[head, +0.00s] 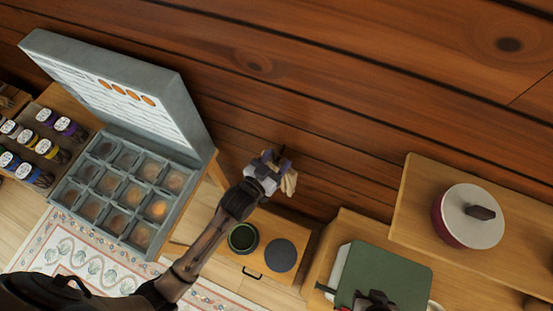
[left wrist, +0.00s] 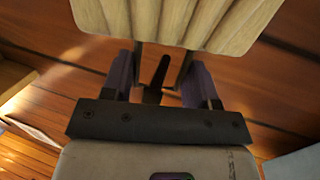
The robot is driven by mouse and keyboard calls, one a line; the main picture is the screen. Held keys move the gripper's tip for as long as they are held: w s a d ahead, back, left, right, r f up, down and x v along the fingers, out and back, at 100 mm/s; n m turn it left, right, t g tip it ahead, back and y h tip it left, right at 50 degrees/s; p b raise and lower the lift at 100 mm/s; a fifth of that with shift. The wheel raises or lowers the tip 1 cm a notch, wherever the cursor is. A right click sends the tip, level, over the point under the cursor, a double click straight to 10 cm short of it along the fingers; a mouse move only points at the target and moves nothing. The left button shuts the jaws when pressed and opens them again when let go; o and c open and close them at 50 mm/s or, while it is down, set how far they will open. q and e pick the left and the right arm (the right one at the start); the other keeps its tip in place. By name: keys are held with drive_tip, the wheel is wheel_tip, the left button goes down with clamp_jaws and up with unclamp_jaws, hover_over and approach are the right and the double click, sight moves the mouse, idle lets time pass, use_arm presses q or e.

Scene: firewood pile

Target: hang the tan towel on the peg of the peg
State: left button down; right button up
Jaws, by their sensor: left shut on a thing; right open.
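My left gripper (head: 268,168) is up against the plank wall, shut on the tan towel (head: 290,183). The towel hangs as a small bunch at the right of the fingers. In the left wrist view the pleated towel (left wrist: 170,22) fills the top, beyond the left gripper's two fingers (left wrist: 160,80). A dark peg (left wrist: 156,76) shows between the fingers, just under the towel's edge; I cannot tell if the towel touches it. In the head view the peg is mostly hidden by the gripper. My right gripper (head: 376,300) is partly seen at the bottom edge, over a green lid.
An open grey compartment box (head: 150,245) stands left, beside several jars (head: 45,146). A small cabinet (head: 262,262) with round items is below my left gripper. A green-lidded box (head: 395,270) and a red pot with white lid (head: 470,215) are at right.

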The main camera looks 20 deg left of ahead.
idle(0.3)
use_arm(q)
drive_tip(key=shift+c, duration=1.5)
unclamp_jaws()
drive_tip(key=shift+s+a, duration=0.1)
drive_tip(key=shift+s, duration=0.35)
drive_tip(key=p+v, duration=0.2)
drive_tip(key=v, duration=1.1)
